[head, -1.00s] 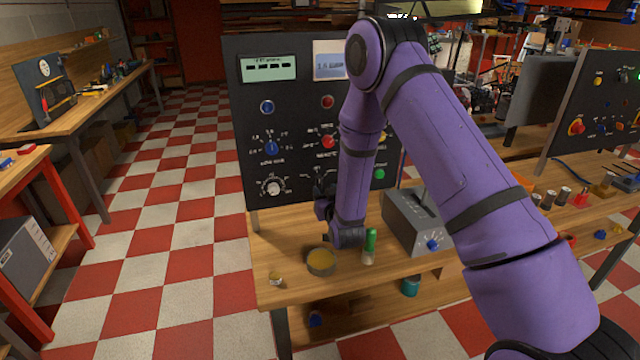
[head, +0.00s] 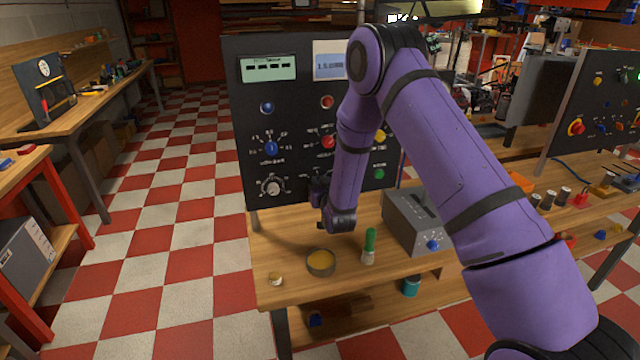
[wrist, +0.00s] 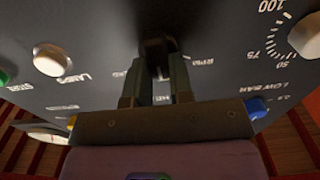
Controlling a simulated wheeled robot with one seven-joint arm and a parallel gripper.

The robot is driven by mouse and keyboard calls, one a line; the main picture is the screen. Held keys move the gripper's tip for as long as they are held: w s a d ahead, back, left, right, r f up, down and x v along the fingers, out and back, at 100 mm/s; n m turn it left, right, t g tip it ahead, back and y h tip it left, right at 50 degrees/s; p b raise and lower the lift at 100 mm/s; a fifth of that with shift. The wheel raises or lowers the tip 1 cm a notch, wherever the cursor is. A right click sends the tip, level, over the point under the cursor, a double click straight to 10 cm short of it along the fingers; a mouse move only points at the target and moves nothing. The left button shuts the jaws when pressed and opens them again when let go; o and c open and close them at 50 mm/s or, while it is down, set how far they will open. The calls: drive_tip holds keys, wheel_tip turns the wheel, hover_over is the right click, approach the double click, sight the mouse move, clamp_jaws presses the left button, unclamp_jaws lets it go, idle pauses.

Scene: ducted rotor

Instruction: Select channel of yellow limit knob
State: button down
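The dark panel (head: 300,110) stands upright on the bench. My gripper (wrist: 158,66) is at the lower middle of the panel, left of and below the yellow knob in the head view. Its two fingers stand apart, one on each side of a black knob (wrist: 156,46). Whether they press on it I cannot tell. In the head view my arm mostly hides this spot.
Close by are a white dial knob (wrist: 307,36), a blue knob (wrist: 257,107), a white lamp-labelled control (wrist: 49,60) and a green button (head: 379,174). A red knob (head: 328,142) sits above. A grey box (head: 412,222), green-topped cylinder (head: 369,246) and round tin (head: 321,262) are on the bench.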

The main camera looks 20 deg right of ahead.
drive_tip(key=shift+n, duration=0.3)
drive_tip(key=n, duration=0.7)
drive_tip(key=a+n, duration=0.1)
drive_tip(key=n, duration=0.3)
drive_tip(key=shift+f, duration=0.25)
drive_tip(key=shift+n, duration=0.3)
drive_tip(key=c, duration=1)
unclamp_jaws()
drive_tip(key=s, duration=1.1)
